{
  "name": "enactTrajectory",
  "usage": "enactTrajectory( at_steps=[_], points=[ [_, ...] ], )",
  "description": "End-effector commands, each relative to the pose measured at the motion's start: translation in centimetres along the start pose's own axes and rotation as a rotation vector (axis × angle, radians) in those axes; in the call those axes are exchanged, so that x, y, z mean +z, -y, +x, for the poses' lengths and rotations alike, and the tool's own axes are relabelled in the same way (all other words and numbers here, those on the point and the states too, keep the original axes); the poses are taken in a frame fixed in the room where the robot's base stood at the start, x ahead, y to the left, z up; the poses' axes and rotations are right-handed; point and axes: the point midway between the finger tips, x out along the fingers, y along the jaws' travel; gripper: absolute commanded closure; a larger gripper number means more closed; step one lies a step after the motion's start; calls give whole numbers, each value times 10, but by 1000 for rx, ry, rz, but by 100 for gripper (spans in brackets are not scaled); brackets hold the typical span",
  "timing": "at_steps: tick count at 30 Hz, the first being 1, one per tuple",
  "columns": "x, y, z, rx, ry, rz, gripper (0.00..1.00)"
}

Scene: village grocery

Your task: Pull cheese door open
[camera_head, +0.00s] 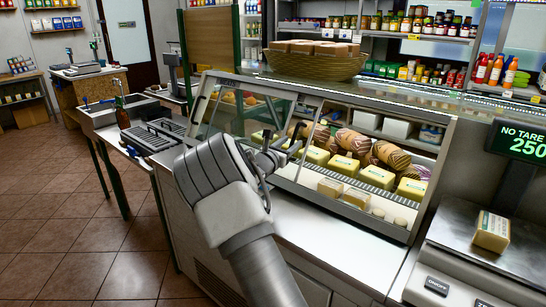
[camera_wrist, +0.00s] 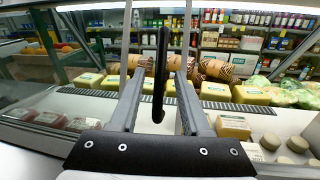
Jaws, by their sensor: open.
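The cheese case (camera_head: 345,205) is a glass-fronted refrigerated counter with yellow cheese blocks and patterned rolls inside. A framed glass pane (camera_head: 232,108) shows at its left part; whether it stands ajar I cannot tell. My gripper (camera_head: 290,146) is at the case front, right of this pane. In the wrist view a dark upright door handle (camera_wrist: 161,75) stands between the two fingers of my gripper (camera_wrist: 160,85). The fingers are apart, one on each side of the handle, with visible gaps. My arm hides part of the case front.
A wicker basket (camera_head: 316,64) stands on top of the case. A scale (camera_head: 480,245) with a cheese block (camera_head: 491,231) is at the right. A counter with a dark tray (camera_head: 158,136) is at the left. The tiled floor (camera_head: 60,220) at left is clear.

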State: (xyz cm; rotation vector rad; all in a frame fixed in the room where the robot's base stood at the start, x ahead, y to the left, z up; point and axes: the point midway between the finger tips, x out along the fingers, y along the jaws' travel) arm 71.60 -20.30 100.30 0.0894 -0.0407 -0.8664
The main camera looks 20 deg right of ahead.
Motion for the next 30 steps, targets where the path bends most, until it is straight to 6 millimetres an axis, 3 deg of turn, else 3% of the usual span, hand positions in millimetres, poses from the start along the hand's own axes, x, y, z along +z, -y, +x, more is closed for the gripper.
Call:
enactTrajectory(
  at_steps=[15, 21, 30],
  points=[
    [1, -1, -121, 3, -2, 0, 53],
    [1, -1, -145, 2, -1, 1, 53],
    [0, 0, -151, 0, 0, 0, 53]
  ],
)
